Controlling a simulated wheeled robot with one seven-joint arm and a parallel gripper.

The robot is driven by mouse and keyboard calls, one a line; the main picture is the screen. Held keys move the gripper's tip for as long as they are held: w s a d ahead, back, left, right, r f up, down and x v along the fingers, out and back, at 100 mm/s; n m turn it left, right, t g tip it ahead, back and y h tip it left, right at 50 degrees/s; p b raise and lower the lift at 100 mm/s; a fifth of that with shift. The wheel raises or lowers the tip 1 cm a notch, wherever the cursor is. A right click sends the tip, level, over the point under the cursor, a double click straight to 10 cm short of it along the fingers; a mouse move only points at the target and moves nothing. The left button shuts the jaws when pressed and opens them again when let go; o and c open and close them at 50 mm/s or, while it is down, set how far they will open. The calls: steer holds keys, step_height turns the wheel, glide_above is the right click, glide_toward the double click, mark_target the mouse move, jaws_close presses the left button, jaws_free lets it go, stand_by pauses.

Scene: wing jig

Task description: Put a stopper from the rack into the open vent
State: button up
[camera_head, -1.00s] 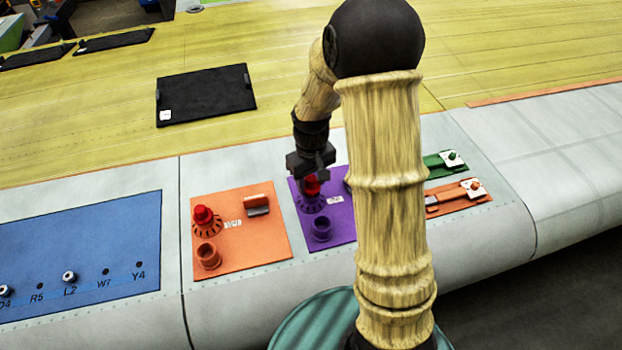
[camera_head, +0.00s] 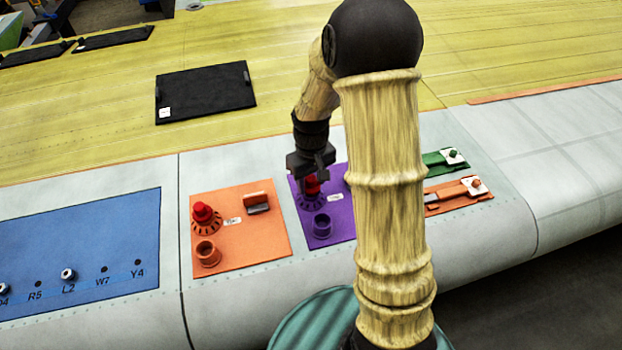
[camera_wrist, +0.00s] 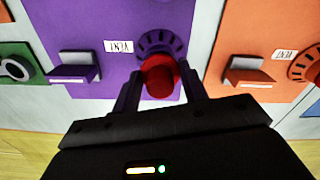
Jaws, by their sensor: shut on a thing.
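My gripper (camera_head: 311,180) is shut on a red knob-like stopper (camera_wrist: 160,76), with one dark finger on each side of it. The stopper is at the slotted purple ring (camera_wrist: 157,44) on the purple panel (camera_head: 341,222); I cannot tell whether it is seated or slightly lifted. A label beside the ring seems to read VENT upside down in the wrist view. A purple open-topped cup (camera_head: 321,226) stands in front of the ring. The orange panel (camera_head: 265,238) has another red stopper (camera_head: 203,215) in a slotted ring and an open orange cup (camera_head: 208,254).
A bracket (camera_head: 257,204) stands on the orange panel. A blue panel (camera_head: 90,240) with labelled holes lies left. Green (camera_head: 440,162) and orange (camera_head: 447,195) latch strips lie right. My arm hides part of the purple panel. A black plate (camera_head: 205,92) lies behind on the yellow skin.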

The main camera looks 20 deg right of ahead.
steer(key=shift+f+b, duration=0.35)
steer(key=shift+f, duration=0.25)
steer(key=o, duration=1.1)
steer(key=shift+c, duration=0.2)
steer(key=shift+r, duration=0.1)
step_height(320, 180, up, 17)
steer(key=b, duration=0.3)
steer(key=shift+r, duration=0.15)
